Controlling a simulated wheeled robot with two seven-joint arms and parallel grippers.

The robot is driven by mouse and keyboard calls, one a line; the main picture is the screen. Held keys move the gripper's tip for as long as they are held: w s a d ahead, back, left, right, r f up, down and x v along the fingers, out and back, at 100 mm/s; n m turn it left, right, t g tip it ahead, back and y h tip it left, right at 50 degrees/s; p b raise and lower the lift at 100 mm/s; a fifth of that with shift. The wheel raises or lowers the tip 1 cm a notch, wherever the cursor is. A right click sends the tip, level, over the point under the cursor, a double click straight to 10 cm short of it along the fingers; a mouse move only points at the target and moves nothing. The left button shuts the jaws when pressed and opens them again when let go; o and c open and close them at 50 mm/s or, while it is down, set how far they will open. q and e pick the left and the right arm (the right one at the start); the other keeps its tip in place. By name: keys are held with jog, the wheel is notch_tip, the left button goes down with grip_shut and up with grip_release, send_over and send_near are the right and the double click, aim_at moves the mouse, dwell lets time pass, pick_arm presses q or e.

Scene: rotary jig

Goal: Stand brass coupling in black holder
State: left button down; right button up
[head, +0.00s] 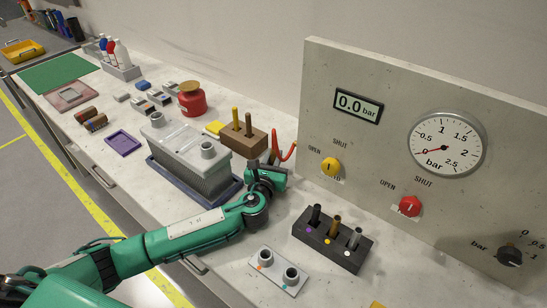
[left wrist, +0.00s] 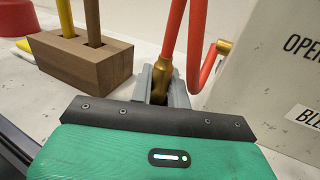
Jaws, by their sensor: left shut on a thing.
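The brass coupling (left wrist: 163,77) is on the end of a red hose (left wrist: 173,35) and sits between the grey jaws of my left gripper (left wrist: 162,88), which are shut on it. In the head view my left gripper (head: 274,164) is beside the wooden block, and the coupling is too small to make out there. The black holder (head: 318,245) lies to the front right of the gripper, apart from it. A black, a brass-brown (head: 335,224) and a grey upright piece stand in it, with coloured dots in front. My right gripper is not in view.
The panel (head: 390,165) with gauge and knobs rises behind the holder. A wooden block (head: 243,142) with upright rods and a large grey battery-like box (head: 190,165) stand left of the gripper. A pale plate with two cups (head: 262,278) lies in front. Bench between gripper and holder is clear.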

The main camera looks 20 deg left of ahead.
pick_arm(q)
jog(key=shift+f, duration=0.1)
jog(key=c, duration=1.3)
grip_release()
jog(key=shift+c, duration=0.2)
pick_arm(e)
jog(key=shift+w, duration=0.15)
